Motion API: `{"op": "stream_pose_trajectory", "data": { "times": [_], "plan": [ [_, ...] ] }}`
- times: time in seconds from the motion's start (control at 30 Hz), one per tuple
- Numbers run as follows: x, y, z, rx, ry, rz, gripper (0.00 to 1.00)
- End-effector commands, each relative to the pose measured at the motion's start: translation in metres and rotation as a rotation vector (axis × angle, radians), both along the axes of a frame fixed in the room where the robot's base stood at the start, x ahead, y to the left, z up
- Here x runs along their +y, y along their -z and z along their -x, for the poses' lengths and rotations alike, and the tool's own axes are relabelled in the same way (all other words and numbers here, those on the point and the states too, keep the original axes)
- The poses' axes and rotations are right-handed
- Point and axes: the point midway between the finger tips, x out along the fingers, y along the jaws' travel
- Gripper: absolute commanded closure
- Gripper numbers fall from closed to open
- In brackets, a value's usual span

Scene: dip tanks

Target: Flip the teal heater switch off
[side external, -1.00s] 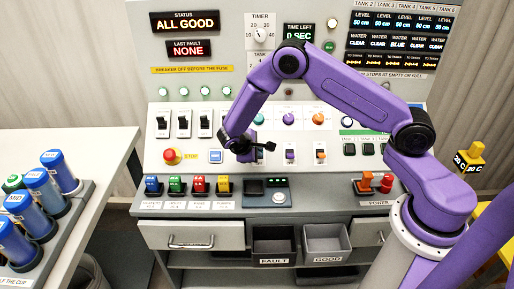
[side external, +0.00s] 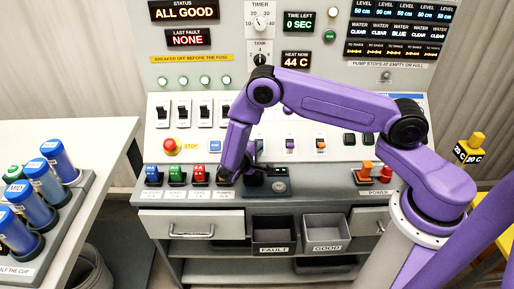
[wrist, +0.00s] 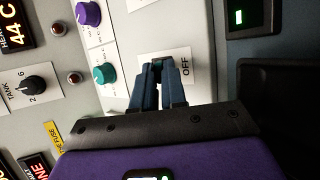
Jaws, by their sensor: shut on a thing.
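The teal knob (wrist: 104,74) sits on the white panel in the wrist view, with an OFF label (wrist: 186,62) on the far side of my fingers from it. My gripper (wrist: 159,66) is between them, its fingertips close together at the panel. It is shut on the teal heater switch, which the fingers hide almost entirely; I cannot tell its position. In the side view my gripper (side external: 256,168) is low at the panel, and my arm covers the teal switch there. The purple switch (side external: 290,145) and the orange switch (side external: 321,144) show to its right.
A purple knob (wrist: 88,13) is beside the teal one. A red stop button (side external: 171,145) and coloured breakers (side external: 175,174) are left of my gripper. The FAULT bin (side external: 273,249) and GOOD bin (side external: 326,246) are lower down.

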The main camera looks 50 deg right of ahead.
Motion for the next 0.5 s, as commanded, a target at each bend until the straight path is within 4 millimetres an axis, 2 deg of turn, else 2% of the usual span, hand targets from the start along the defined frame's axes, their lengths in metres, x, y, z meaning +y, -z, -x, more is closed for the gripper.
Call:
{"op": "stream_pose_trajectory", "data": {
  "times": [0.3, 0.33, 0.4, 0.5],
  "plan": [
    [-0.0004, 0.0003, 0.0004, -0.001, 0.003, 0.000, 1.00],
    [-0.0004, 0.0003, 0.0004, -0.001, 0.003, 0.000, 0.82],
    [-0.0004, 0.0003, 0.0004, 0.000, 0.002, 0.000, 0.63],
    [-0.0004, 0.0002, 0.0003, 0.000, 0.002, 0.000, 0.63]
  ]
}}
